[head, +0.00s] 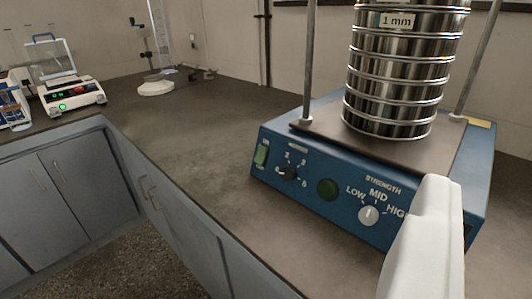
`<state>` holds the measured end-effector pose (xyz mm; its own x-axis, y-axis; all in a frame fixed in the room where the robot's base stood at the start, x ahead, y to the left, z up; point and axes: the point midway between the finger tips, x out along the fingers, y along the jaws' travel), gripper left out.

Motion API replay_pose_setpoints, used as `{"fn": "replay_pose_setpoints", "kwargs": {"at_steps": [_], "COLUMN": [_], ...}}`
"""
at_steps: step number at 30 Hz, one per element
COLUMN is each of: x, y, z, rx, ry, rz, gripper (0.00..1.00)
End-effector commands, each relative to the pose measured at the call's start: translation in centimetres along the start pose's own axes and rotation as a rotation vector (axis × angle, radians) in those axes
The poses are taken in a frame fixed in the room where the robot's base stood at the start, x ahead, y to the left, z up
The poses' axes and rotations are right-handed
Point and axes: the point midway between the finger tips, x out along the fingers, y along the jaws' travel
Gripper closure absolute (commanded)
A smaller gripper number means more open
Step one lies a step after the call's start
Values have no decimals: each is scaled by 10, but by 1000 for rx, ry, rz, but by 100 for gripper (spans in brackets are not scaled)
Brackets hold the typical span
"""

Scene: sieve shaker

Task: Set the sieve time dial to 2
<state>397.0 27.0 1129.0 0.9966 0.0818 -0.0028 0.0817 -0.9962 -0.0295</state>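The blue sieve shaker (340,217) stands on the counter at the right. Its black time dial (288,173) is on the left part of the front panel, with small white numbers around it. The dial's pointer is too small to read surely. A silver strength knob (368,214) sits further right, its white mark roughly upright below MID. A dark green round button (327,189) lies between them, and a green switch (261,155) is at the far left. My white gripper (428,238) shows only in part, in front of the panel's right end, away from the time dial. Its fingertips cannot be made out.
A stack of metal sieves (402,75) stands on the shaker between two upright rods. A white balance (72,95) and a stand with a white base (156,88) are at the back left. The counter (195,125) left of the shaker is clear.

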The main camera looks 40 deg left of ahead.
Motion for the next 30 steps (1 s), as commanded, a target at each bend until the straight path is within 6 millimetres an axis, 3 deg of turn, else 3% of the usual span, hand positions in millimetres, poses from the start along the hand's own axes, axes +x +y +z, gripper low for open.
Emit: {"fn": "replay_pose_setpoints", "kwargs": {"at_steps": [9,17,23,30], "x": [67,111,137,151], "y": [-64,-114,-154,-207], "z": [-9,6,36,90], "rx": [83,131,134,83], "ry": [81,82,25,-109], "rz": [-111,-92,-35,58], "gripper": [50,50,50,50]}}
